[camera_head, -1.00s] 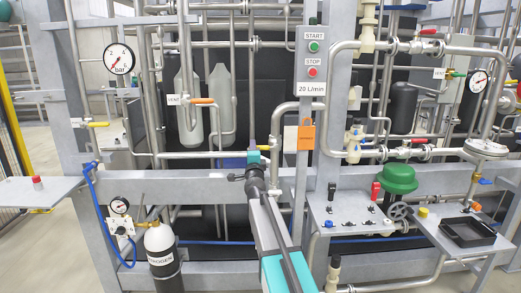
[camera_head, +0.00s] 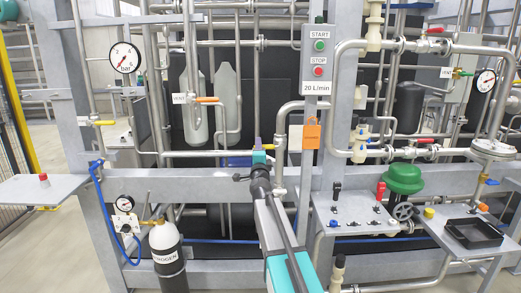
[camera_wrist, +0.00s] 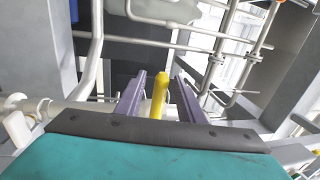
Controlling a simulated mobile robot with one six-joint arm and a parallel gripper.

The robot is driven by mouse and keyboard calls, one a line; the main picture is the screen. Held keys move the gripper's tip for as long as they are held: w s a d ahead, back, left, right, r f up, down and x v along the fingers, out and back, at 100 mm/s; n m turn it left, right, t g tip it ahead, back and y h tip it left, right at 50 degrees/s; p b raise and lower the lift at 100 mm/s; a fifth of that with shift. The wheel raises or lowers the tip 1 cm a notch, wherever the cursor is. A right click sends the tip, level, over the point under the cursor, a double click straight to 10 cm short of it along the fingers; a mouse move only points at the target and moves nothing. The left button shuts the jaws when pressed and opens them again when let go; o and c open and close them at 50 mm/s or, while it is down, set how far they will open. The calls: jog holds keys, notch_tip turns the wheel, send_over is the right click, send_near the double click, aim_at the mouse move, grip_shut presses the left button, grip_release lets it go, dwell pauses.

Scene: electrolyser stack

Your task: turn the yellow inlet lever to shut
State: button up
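The yellow inlet lever (camera_wrist: 160,95) stands between the two purple-grey fingers of my gripper (camera_wrist: 161,88) in the wrist view. Gaps show between the lever and both fingers, so my gripper is open around it and not clamped. In the head view my gripper (camera_head: 259,153) reaches forward at the middle, in front of the pipework. A small bit of yellow (camera_head: 257,142) shows just above its teal tip. The lever's pivot and valve body are mostly hidden behind the gripper there.
Another yellow lever (camera_head: 104,123) is at the left below the pressure gauge (camera_head: 125,57). A vertical pipe (camera_head: 280,150) stands close on the right. A nitrogen bottle (camera_head: 167,258) stands lower left.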

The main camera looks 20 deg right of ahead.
jog(key=v, duration=1.3)
jog(key=shift+s+b, duration=0.3)
jog(key=shift+s, duration=0.1)
jog(key=shift+a+f, duration=0.1)
jog(key=shift+f, duration=0.05)
dwell(0.5)
